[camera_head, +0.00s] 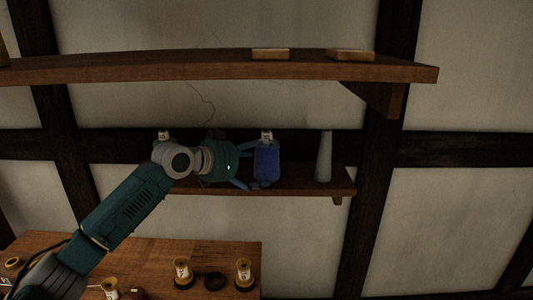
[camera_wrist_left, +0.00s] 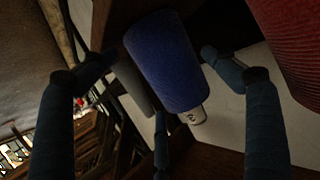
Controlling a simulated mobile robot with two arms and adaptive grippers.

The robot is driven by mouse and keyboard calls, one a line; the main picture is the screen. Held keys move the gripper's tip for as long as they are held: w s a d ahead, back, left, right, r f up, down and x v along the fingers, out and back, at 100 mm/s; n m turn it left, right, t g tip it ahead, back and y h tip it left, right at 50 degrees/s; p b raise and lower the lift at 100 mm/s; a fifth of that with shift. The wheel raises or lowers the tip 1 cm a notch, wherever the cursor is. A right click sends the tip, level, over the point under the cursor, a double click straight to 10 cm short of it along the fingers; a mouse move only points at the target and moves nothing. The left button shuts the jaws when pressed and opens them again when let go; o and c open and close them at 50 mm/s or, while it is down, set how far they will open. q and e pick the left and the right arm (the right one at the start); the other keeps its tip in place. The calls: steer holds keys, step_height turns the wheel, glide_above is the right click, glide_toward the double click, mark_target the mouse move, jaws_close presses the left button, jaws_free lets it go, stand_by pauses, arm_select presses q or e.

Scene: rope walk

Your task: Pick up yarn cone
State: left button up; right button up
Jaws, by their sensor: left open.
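A blue yarn cone (camera_head: 266,165) with a pale labelled end stands on the lower wall shelf. It also shows in the left wrist view (camera_wrist_left: 165,62), between the spread fingers. My left gripper (camera_head: 248,164) is open just left of it, its fingers reaching toward its sides; I cannot tell whether they touch it. A slim grey cone (camera_head: 324,158) stands to its right on the same shelf and shows behind it in the wrist view (camera_wrist_left: 132,88). My right gripper is not in view.
The lower shelf (camera_head: 312,193) runs under a longer upper shelf (camera_head: 200,68) holding two small blocks. A large red ribbed object (camera_wrist_left: 290,45) is close at the wrist view's upper right. A wooden table (camera_head: 140,255) with several spools lies below.

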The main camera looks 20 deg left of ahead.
arm_select(q)
steer(key=shift+x, duration=1.45)
steer(key=shift+s+r, duration=0.15)
steer(key=c, duration=1)
